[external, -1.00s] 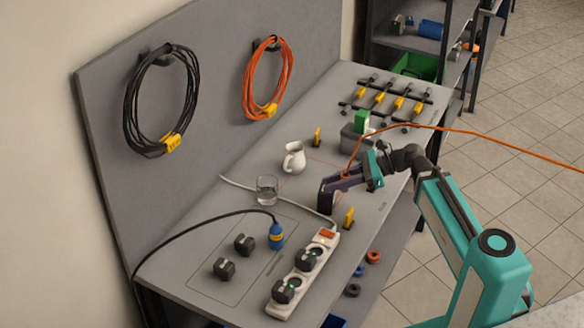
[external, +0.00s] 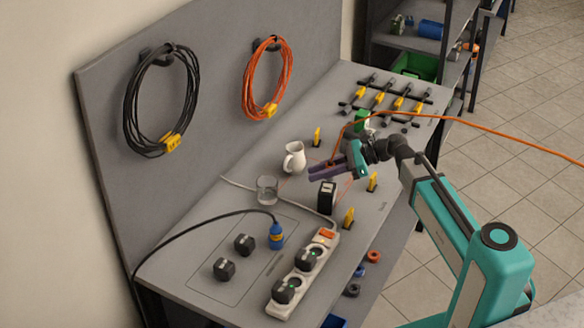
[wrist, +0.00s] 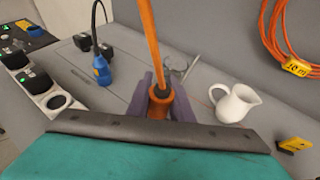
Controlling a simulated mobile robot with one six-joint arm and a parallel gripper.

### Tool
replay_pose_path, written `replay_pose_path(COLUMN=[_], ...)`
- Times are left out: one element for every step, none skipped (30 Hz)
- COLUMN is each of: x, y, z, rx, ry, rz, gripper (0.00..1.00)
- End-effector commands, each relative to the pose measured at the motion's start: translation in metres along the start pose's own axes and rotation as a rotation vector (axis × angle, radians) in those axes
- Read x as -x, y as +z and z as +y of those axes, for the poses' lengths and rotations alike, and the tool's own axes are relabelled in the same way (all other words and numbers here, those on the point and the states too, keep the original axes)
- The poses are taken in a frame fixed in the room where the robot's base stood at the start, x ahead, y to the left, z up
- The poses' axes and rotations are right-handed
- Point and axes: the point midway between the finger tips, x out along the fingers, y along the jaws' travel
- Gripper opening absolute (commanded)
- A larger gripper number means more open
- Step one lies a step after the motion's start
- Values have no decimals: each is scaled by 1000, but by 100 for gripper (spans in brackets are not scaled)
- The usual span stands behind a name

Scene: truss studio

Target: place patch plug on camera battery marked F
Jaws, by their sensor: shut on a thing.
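My gripper (external: 315,174), with purple fingers, is shut on the orange patch plug (wrist: 160,103), whose orange cable rises from it in the wrist view. In the external view the fingers hide most of the plug. A black block with a pale label (external: 327,197), which looks like a camera battery, stands upright on the bench just below and in front of the fingers. Its marking is too small to read. The gripper appears above the bench; I cannot tell the exact gap to the block. The block is not clearly visible in the wrist view.
A white jug (external: 294,158) and a glass (external: 267,188) stand left of my gripper. A power strip (external: 303,275), a blue plug (external: 276,236) and black adapters (external: 244,244) are nearer. The orange cable (external: 480,130) trails off right.

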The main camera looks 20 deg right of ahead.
Motion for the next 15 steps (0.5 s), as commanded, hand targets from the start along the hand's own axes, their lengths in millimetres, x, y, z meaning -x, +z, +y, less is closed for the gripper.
replay_pose_path(x=[0,0,0,0,0,0,-1,-1,-2,-3,-4,-6,-7,-8,-9], y=[0,0,0,0,0,0,0,1,1,1,2,1,-3,-5,-9], z=[0,0,0,0,0,-1,-1,-2,-4,-6,-8,-9,-8,-7,-7], rx=[0,0,0,0,0,0,0,0,0,0,0,-1,-2,-2,-3], ry=[0,0,0,0,0,0,0,0,0,0,1,1,1,1,1], rz=[0,0,0,0,0,0,0,0,0,0,0,0,1,1,1], gripper=[0,0,0,0,0,0,0,0,0,0,0,0,0,0,0])
